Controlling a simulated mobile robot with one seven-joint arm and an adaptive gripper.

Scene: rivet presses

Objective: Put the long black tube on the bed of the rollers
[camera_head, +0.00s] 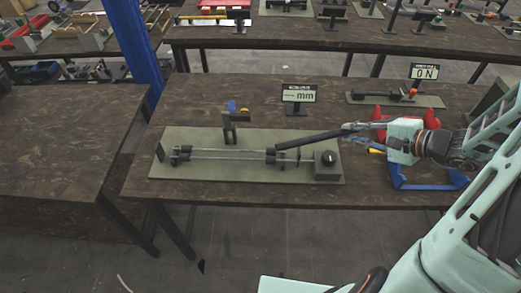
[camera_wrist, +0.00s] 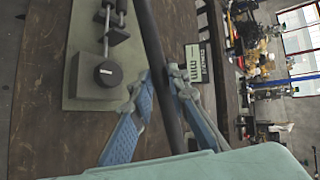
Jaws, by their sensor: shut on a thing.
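The long black tube (camera_head: 308,139) is held at its right end by my gripper (camera_head: 354,128) and slants down to the left. Its left end is near the right-hand black block of the roller bed; I cannot tell whether it touches. In the wrist view the tube (camera_wrist: 160,55) runs between the fingers of my gripper (camera_wrist: 160,88), which is shut on it. The bed of the rollers (camera_head: 225,154) has thin parallel rods between black blocks, on a grey-green base plate (camera_head: 200,174). A grey box with a black knob (camera_head: 328,160) stands at its right end; it also shows in the wrist view (camera_wrist: 105,72).
A black upright with a blue-topped piece (camera_head: 230,125) stands behind the rods. A "mm" display (camera_head: 299,93) is at the back. A blue frame (camera_head: 400,183) and red holder (camera_head: 383,116) are near my wrist. Another small device (camera_head: 390,95) sits at back right. The front table edge is clear.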

